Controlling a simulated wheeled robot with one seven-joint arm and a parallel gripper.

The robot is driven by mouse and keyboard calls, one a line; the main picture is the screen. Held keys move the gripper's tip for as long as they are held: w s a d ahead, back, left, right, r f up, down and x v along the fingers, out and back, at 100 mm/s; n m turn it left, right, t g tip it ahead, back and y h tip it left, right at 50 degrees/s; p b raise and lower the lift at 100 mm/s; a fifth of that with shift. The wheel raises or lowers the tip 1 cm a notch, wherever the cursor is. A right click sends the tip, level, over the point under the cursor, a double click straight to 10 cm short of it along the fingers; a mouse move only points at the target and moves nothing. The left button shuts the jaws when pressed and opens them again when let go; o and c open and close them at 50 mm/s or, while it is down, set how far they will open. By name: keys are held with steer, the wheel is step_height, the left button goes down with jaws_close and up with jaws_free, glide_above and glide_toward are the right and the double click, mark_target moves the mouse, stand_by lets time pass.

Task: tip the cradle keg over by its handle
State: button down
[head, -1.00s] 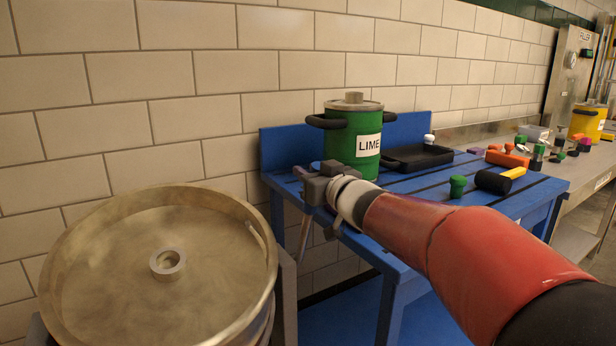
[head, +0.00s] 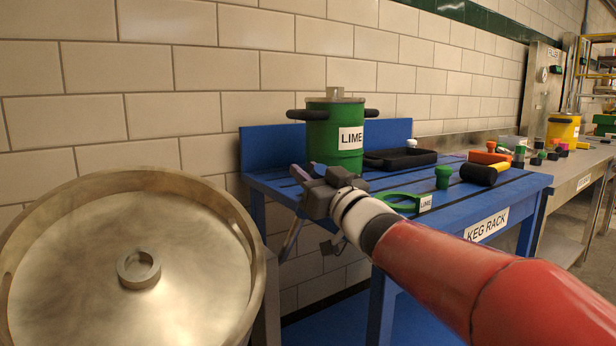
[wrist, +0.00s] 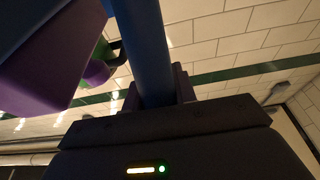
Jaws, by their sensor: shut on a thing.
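My gripper (head: 304,184) is at the left front corner of the blue bench, in front of the green keg marked LIME. In the wrist view its purple fingers (wrist: 158,92) are shut on a blue bar (wrist: 152,45). In the head view a thin grey-blue piece (head: 291,238) hangs below my gripper; I cannot tell if it is the same bar. A large purple body (wrist: 50,62) is close on the left in the wrist view. The green keg (head: 325,150) stands upright with two black side handles. I cannot tell which body is the cradle keg.
A wide brass vessel (head: 70,230) stands at the left front. The blue bench (head: 262,182) carries a black tray (head: 400,160), a green LIME ring (head: 388,195), a green stopper (head: 443,177) and a black-and-yellow mallet (head: 480,174). A tiled wall is behind.

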steer(key=c, duration=1.1)
jaws_free()
steer(key=v, duration=0.8)
steer(key=shift+w, duration=0.1)
